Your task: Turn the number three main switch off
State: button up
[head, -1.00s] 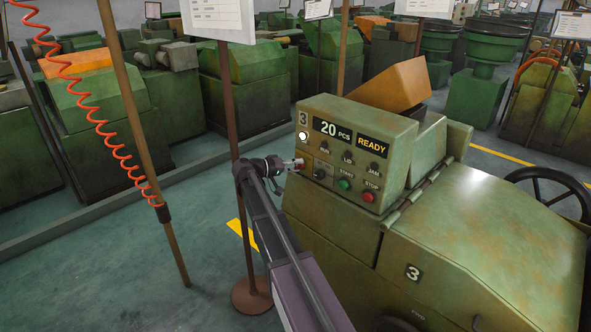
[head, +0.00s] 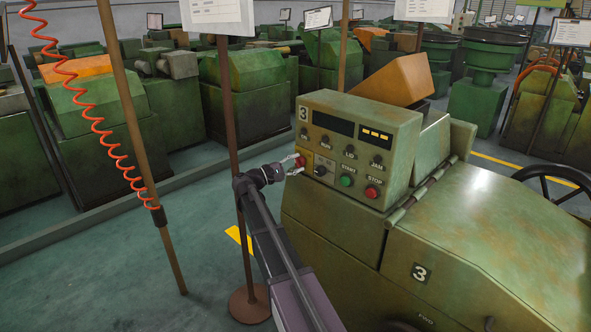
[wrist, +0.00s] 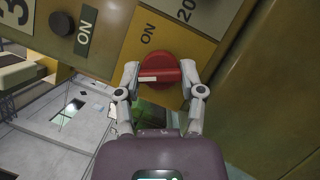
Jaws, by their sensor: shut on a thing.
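The number three machine has a green control box (head: 398,122) with a "3" plate at its upper left. Its red main switch knob (head: 301,160) sits at the panel's left edge. In the wrist view the red knob (wrist: 168,68) is on a yellow plate with an "ON" label. Its white mark lies toward the picture's left, not pointing at that label. My gripper (head: 294,164) is shut on the knob, one finger on each side; it also shows in the wrist view (wrist: 160,75). The counter display (head: 333,124) is dark, and the status display shows only small yellow dashes.
A black selector (head: 321,171), a green START button (head: 346,181) and a red STOP button (head: 371,192) are close to the right of the knob. A brown post (head: 232,130) stands behind my arm. Open floor lies to the left.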

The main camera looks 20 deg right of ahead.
jog(key=n+t+h+b, duration=0.1)
jog(key=n, duration=0.3)
jog(key=shift+f, duration=0.1)
jog(key=shift+n+b, duration=0.3)
jog(key=o, duration=1.2)
jog(key=shift+c, duration=0.2)
jog(key=shift+m, duration=0.5)
